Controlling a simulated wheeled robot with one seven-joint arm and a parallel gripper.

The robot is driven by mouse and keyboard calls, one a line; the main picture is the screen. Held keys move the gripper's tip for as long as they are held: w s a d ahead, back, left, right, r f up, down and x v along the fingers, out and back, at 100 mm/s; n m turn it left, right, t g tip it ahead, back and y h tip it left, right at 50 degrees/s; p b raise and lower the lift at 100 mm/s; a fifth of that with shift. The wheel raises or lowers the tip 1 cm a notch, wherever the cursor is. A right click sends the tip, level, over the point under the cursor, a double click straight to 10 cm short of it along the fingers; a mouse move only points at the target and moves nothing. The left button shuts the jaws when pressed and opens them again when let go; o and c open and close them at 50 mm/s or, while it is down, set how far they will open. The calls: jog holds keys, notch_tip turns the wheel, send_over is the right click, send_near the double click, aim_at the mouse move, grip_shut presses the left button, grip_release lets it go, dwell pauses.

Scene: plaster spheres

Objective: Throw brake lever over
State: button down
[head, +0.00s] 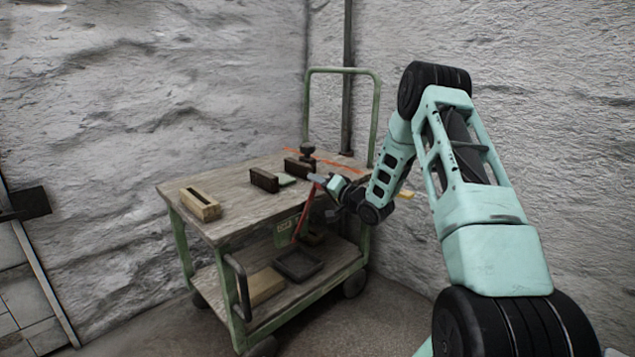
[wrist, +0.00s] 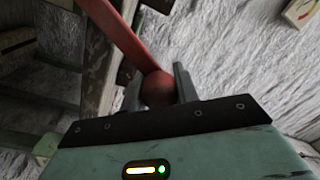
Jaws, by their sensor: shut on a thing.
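The brake lever (head: 303,216) is a thin red bar at the near right side of the cart, tilted with its upper end toward the right. In the wrist view the red lever (wrist: 122,35) runs from the top left down to a round, worn red knob (wrist: 158,89). My gripper (head: 317,182) is at the lever's upper end. In the wrist view my gripper (wrist: 158,85) is shut on the knob, one finger on each side. The lever's lower end and pivot are not clear in the head view.
The green-framed cart (head: 233,232) stands in a corner of rough grey walls. On its top lie a wooden block with a slot (head: 200,204) and dark blocks (head: 264,180). A dark tray (head: 298,264) is on the lower shelf. Floor at the front left is clear.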

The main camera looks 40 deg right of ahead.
jog(key=shift+s+d+f, duration=0.1)
jog(key=shift+d, duration=0.05)
jog(key=c, duration=1.1)
grip_release()
jog(key=s+p, duration=0.1)
jog(key=s, duration=0.4)
jog(key=s+p, duration=0.1)
jog(key=s, duration=0.5)
jog(key=s+d+p, duration=0.1)
jog(key=s, duration=0.5)
jog(key=shift+s+f, duration=0.15)
jog(key=shift+f, duration=0.25)
